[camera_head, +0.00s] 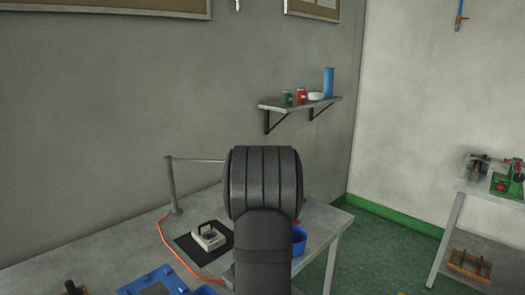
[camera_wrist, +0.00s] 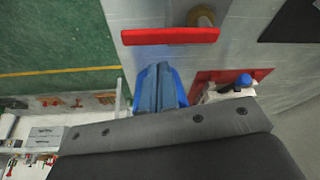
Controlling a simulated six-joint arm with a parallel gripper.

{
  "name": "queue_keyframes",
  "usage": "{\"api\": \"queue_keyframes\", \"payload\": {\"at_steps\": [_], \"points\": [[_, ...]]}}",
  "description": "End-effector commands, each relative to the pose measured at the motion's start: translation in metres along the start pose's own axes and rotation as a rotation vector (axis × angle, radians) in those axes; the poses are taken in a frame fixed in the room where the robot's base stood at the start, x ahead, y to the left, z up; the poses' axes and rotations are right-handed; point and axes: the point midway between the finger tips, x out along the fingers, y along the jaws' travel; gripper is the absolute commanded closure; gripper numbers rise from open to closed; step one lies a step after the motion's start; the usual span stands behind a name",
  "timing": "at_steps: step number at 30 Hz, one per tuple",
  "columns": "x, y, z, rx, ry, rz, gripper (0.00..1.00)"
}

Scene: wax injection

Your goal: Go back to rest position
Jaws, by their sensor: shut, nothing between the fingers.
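My gripper (camera_wrist: 162,75) shows in the wrist view as two narrow fingers side by side, closed together with nothing seen between them. They sit beyond the grey bolted bar of my wrist, and a blue shape shows around them. I cannot tell how far the fingers are from it. In the camera_head view my own dark arm fills the middle and hides the gripper.
The grey table (camera_head: 75,250) holds a dark mat (camera_head: 190,247) with a pale device (camera_head: 209,237), a post (camera_head: 171,187), an orange cable and a blue container (camera_head: 299,241) near its right edge. A wall shelf (camera_head: 300,104) holds small items. Green floor (camera_head: 375,250) lies open at right.

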Motion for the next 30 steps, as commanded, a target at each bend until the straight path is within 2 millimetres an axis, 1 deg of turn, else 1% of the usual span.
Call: {"api": "queue_keyframes", "payload": {"at_steps": [1,5,6,20,30], "points": [[0.003,0.0,-0.009,0.002,0.002,0.0,1.0],[0.01,0.0,-0.03,0.003,0.001,0.0,1.0],[-0.001,0.0,-0.031,0.002,0.005,-0.003,1.0],[-0.093,0.0,-0.029,0.0,0.004,-0.003,1.0],[-0.084,-0.01,-0.033,-0.211,-0.044,-0.05,1.0]]}}
